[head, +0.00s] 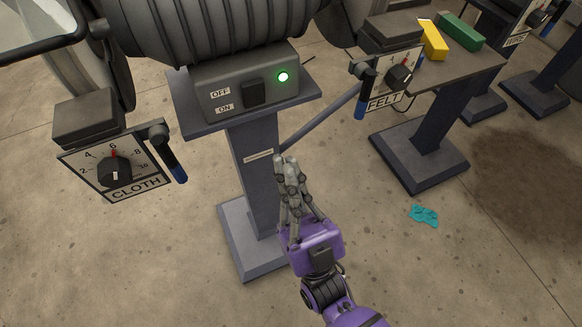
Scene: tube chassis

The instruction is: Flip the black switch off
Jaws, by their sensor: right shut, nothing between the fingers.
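The black switch (253,92) sits on the front of a grey control box (211,104), to the right of the OFF and ON labels. OFF is above and ON is below. A green lamp (283,77) on the same box is lit. The tilt of the switch is too small to tell. My right gripper (285,160) is shut and empty, its fingers pointing up the picture. It appears below and slightly right of the switch, apart from it, in front of the pedestal. My left gripper is not in the head view.
The box stands on a grey pedestal (256,165). A CLOTH dial panel (114,168) with a lever hangs at left, a FELT panel (390,78) at right. A side table holds yellow (433,41) and green (459,32) blocks. A teal rag (424,215) lies on open floor.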

